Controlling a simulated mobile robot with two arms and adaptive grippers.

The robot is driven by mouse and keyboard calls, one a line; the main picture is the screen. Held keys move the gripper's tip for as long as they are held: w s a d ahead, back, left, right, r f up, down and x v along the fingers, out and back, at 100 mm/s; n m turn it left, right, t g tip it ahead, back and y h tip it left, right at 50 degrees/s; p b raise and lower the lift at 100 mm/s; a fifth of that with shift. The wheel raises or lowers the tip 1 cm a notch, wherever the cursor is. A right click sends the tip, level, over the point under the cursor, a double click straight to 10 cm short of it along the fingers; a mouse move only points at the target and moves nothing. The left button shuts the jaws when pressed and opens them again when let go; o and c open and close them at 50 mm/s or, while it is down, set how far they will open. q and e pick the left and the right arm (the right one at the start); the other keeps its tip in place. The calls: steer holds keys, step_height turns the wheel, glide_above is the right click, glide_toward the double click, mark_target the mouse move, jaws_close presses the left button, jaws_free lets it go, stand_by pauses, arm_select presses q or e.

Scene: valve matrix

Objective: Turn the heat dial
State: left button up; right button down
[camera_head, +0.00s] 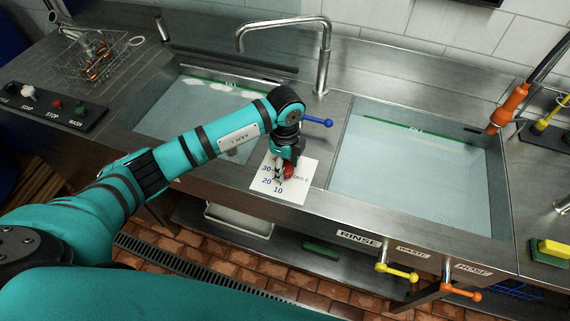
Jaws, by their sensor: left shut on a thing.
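The heat dial is a small red knob (289,171) on a white card (296,190) printed with numbers such as 30, 20 and 10. It sits on the steel strip between the two sinks. My left gripper (284,168) comes down over the card and is shut on the red knob. The gripper and wrist hide part of the knob and of the card's upper edge, so the knob's exact setting cannot be read. My right gripper does not show.
A blue-handled lever (318,121) and a tall faucet (322,60) stand behind my wrist. Water-filled sinks lie left (150,105) and right (335,150). A switch panel (50,108) is at far left. Yellow (398,272) and orange (462,291) valve handles are on the front.

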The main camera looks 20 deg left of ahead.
mark_target(285, 167)
arm_select(q)
steer(key=shift+r, duration=0.1)
stand_by(0.4)
steer(key=o, duration=1.2)
step_height(285, 167, up, 12)
steer(key=shift+f, duration=0.1)
